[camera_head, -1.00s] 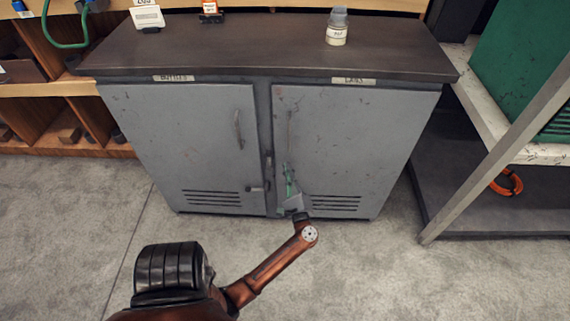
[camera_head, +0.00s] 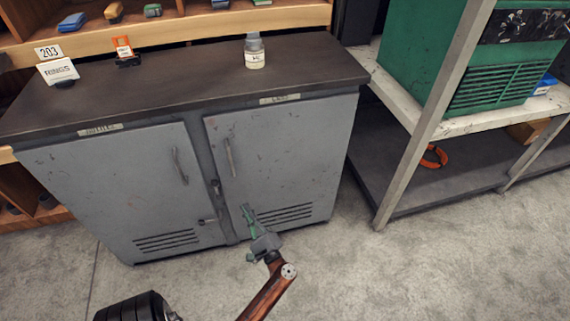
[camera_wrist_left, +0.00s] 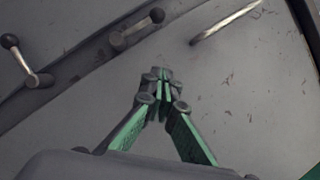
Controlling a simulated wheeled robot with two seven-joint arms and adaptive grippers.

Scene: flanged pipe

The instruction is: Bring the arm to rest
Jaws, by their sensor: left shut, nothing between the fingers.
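My left gripper (camera_head: 250,218) has green fingers and a grey body. It is in front of the lower left part of the right-hand door of a grey cabinet (camera_head: 290,170). Its fingers are shut with nothing between them. In the left wrist view its fingertips (camera_wrist_left: 164,75) meet in front of the grey door face, clear of the bar handle (camera_wrist_left: 225,22). My copper-coloured left arm (camera_head: 268,292) reaches up from the bottom edge. My right gripper is not in view. Both cabinet doors look closed.
A capped bottle (camera_head: 254,52), a RINGS sign (camera_head: 58,71) and a small orange-and-black item (camera_head: 124,50) stand on the dark cabinet top (camera_head: 180,80). A metal rack (camera_head: 405,150) with a green case (camera_head: 470,75) stands to the right. Open floor (camera_head: 430,265) lies at the lower right.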

